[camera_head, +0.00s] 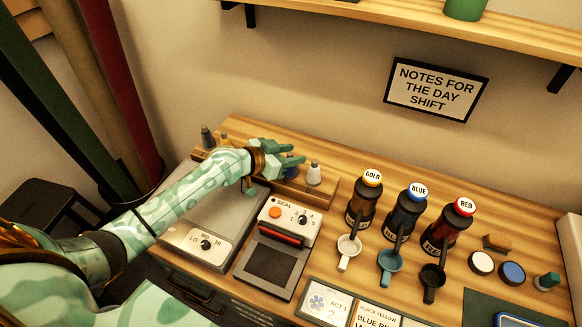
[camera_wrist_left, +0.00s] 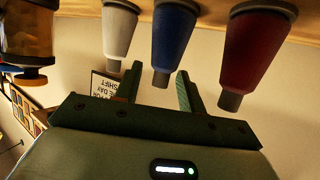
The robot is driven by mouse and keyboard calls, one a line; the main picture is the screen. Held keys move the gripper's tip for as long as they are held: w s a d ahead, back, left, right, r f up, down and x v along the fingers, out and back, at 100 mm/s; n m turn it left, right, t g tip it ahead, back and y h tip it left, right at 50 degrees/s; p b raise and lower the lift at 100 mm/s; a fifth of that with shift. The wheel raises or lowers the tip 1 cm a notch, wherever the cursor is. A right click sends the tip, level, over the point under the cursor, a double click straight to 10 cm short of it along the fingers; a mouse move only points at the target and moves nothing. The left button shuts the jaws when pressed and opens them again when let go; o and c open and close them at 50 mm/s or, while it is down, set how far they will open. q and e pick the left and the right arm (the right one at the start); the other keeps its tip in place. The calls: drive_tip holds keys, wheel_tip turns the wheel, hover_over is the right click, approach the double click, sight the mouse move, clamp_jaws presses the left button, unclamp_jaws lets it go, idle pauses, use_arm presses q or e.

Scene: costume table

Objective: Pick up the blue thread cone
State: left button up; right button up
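The blue thread cone (camera_wrist_left: 175,32) hangs in the middle of the left wrist view, which looks upside down. A white cone (camera_wrist_left: 121,30) is on its left and a dark red cone (camera_wrist_left: 252,50) on its right. My left gripper (camera_wrist_left: 157,80) is open, and the blue cone's narrow end shows between its two fingers. I cannot tell whether they touch it. In the head view the left gripper (camera_head: 288,158) is over the wooden cone rack (camera_head: 322,194). The blue cone (camera_head: 291,172) shows only partly beneath it; the white cone (camera_head: 314,173) stands just right. The right gripper is not in view.
Below the rack are a grey plate device (camera_head: 207,240) and a sealer (camera_head: 270,265). Gold (camera_head: 364,195), blue (camera_head: 408,208) and red (camera_head: 452,225) labelled bottles stand to the right. A wall shelf (camera_head: 400,20) runs above.

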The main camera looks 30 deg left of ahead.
use_arm(q)
drive_tip(key=shift+c, duration=0.7)
clamp_jaws()
drive_tip(key=shift+r, duration=0.15)
